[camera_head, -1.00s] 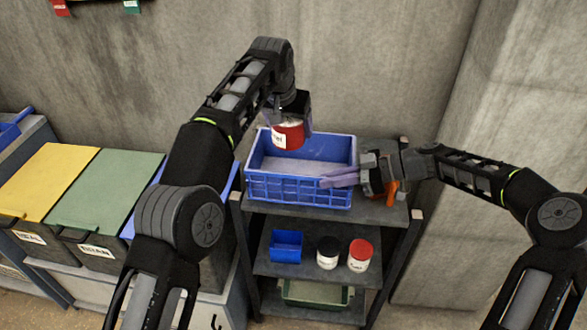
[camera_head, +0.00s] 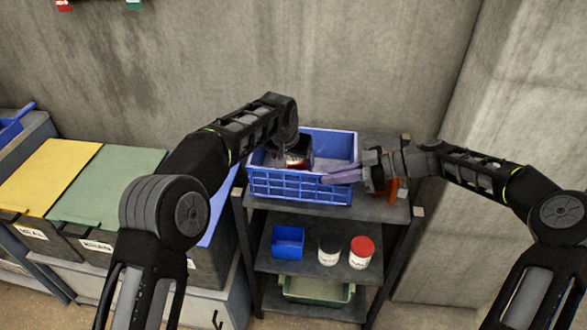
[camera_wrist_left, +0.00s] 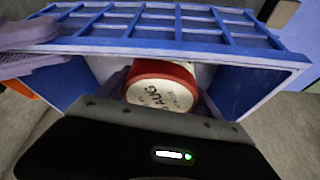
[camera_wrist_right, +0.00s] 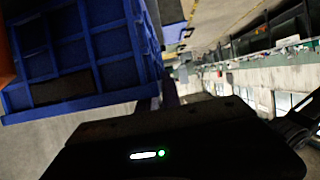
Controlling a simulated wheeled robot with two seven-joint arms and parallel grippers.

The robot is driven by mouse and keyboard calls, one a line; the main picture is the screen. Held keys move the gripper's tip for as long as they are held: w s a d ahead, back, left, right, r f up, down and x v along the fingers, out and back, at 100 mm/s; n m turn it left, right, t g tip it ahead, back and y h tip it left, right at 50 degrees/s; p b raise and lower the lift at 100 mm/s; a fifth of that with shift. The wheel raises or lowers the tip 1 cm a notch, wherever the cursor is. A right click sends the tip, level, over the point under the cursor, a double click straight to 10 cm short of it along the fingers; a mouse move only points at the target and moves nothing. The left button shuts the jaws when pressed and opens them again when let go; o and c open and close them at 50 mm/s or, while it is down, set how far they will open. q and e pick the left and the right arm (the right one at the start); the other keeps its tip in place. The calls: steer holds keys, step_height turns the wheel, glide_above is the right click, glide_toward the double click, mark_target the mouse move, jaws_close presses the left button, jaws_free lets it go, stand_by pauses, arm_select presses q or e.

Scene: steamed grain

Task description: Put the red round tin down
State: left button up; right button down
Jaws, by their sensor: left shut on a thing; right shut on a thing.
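The red round tin (camera_head: 296,160), with a white label, is inside the blue crate (camera_head: 300,188), low between its walls. My left gripper (camera_head: 293,151) reaches down into the crate's left half and is shut on the tin. In the left wrist view the tin (camera_wrist_left: 160,92) sits between the fingers, its pale lettered face showing; whether it touches the crate floor is hidden. My right gripper (camera_head: 328,180) is shut on the crate's front right wall. The crate wall (camera_wrist_right: 80,50) fills the left of the right wrist view.
The crate stands on the top of a dark shelf rack (camera_head: 383,208). An orange item (camera_head: 391,189) is beside my right gripper. Lower down are a small blue bin (camera_head: 287,242), a black-lidded jar (camera_head: 329,252) and a red-lidded jar (camera_head: 361,253). Lidded bins (camera_head: 105,185) stand at left.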

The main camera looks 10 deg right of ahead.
mark_target(290, 158)
arm_select(q)
steer(key=shift+f, duration=1.6)
steer(key=o, duration=1.7)
steer(key=shift+f, duration=0.15)
steer(key=shift+o, duration=0.2)
steer(key=shift+s+r, duration=0.15)
steer(key=shift+r, duration=0.4)
steer(key=v, duration=1.1)
steer(key=shift+r, duration=0.1)
